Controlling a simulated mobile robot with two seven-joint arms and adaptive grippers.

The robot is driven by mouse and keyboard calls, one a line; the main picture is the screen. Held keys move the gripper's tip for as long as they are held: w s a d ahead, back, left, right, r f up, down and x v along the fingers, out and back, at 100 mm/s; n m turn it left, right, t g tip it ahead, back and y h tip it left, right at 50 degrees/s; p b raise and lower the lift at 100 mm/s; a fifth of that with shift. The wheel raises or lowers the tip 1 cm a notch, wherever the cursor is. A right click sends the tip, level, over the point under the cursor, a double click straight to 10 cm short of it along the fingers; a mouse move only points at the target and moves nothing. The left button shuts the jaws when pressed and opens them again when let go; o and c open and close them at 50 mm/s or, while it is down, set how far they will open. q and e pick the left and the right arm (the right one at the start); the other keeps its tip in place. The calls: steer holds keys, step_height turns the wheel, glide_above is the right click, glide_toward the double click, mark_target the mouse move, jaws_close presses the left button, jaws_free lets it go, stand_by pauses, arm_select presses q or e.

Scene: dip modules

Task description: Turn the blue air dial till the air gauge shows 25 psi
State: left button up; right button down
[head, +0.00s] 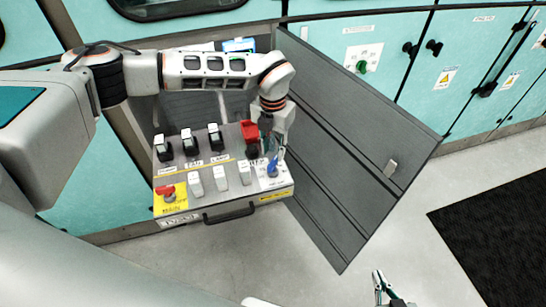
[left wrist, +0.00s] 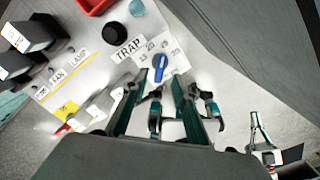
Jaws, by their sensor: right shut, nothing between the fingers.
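The blue dial (head: 272,168) is at the right front of the sloped panel, on a white plate. My left gripper (head: 269,150) is over the dial, pointing down. Its fingers (left wrist: 160,80) are apart, with the dial just beyond and between the tips; I cannot tell if they touch it. I cannot make out an air gauge reading in either view. My right gripper (head: 379,273) is shut and empty, low in the head view, away from the panel.
The panel has black switches (head: 188,142), white switches (head: 220,178), a red switch (head: 250,132) and a red-handled main switch (head: 167,190) on yellow. A grey open door (head: 350,150) stands close to the right of my left gripper. Free floor lies in front.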

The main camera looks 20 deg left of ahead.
mark_target(273, 162)
arm_select(q)
step_height(273, 162, up, 7)
stand_by(0.3)
stand_by(0.4)
